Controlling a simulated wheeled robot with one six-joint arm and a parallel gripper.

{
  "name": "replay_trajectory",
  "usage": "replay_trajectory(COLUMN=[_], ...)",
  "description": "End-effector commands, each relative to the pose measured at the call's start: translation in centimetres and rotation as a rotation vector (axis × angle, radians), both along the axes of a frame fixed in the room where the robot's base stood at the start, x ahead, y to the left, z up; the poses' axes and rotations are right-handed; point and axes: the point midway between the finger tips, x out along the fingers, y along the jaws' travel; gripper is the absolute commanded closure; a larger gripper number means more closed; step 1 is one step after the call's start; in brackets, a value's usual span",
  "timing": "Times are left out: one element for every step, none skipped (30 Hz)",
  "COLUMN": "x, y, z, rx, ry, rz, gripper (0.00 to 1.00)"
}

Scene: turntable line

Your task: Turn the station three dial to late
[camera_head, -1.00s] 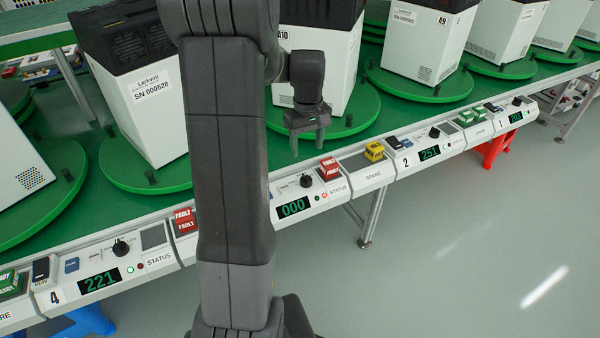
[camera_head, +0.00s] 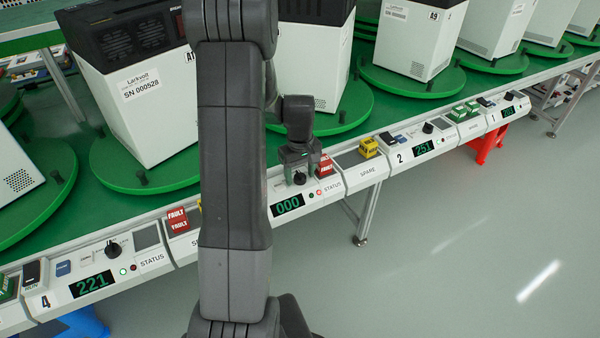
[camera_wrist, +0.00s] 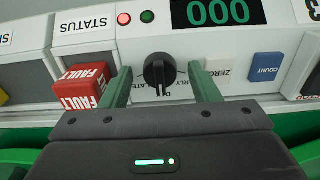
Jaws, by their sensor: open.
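The station between 2 and 4 has a display reading 000 (camera_head: 288,204) and a black dial (camera_head: 299,178). My gripper (camera_head: 299,160) is low over this dial, pointing down. In the wrist view the dial (camera_wrist: 159,72) sits between the two open fingers of my gripper (camera_wrist: 160,70), with a gap on each side. The dial's ridge runs roughly up and down in that view. Part of the dial's lettering shows, with the rest hidden by the dial and fingers.
A red FAULT block (camera_wrist: 82,86) stands close beside one finger. A white ZERO button (camera_wrist: 221,70) and a blue COUNT button (camera_wrist: 265,66) lie on the other side. Machines on green turntables (camera_head: 408,82) stand behind the panel. Open floor lies in front.

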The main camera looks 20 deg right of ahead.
Motion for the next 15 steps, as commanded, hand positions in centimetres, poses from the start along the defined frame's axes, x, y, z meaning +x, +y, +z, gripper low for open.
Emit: replay_trajectory(x=[0.0, 0.0, 0.0, 0.0, 0.0, 0.0, 0.0, 0.0, 0.0, 0.0, 0.0, 0.0, 0.0, 0.0, 0.0], y=[0.0, 0.0, 0.0, 0.0, 0.0, 0.0, 0.0, 0.0, 0.0, 0.0, 0.0, 0.0, 0.0, 0.0, 0.0], z=[0.01, 0.02, 0.02, 0.02, 0.02, 0.03, 0.03, 0.03, 0.03, 0.03, 0.04, 0.04, 0.04, 0.04, 0.04], rx=[0.0, 0.0, 0.0, 0.0, 0.0, 0.0, 0.0, 0.0, 0.0, 0.0, 0.0, 0.0, 0.0, 0.0, 0.0], ry=[0.0, 0.0, 0.0, 0.0, 0.0, 0.0, 0.0, 0.0, 0.0, 0.0, 0.0, 0.0, 0.0, 0.0, 0.0], rz=[0.0, 0.0, 0.0, 0.0, 0.0, 0.0, 0.0, 0.0, 0.0, -0.001, -0.002, -0.005, -0.008, -0.013, -0.022], gripper=[0.5, 0.56, 0.64, 0.7, 0.76, 0.83, 0.89, 0.89, 0.89, 0.89, 0.89, 0.89, 0.89, 0.89, 0.89])
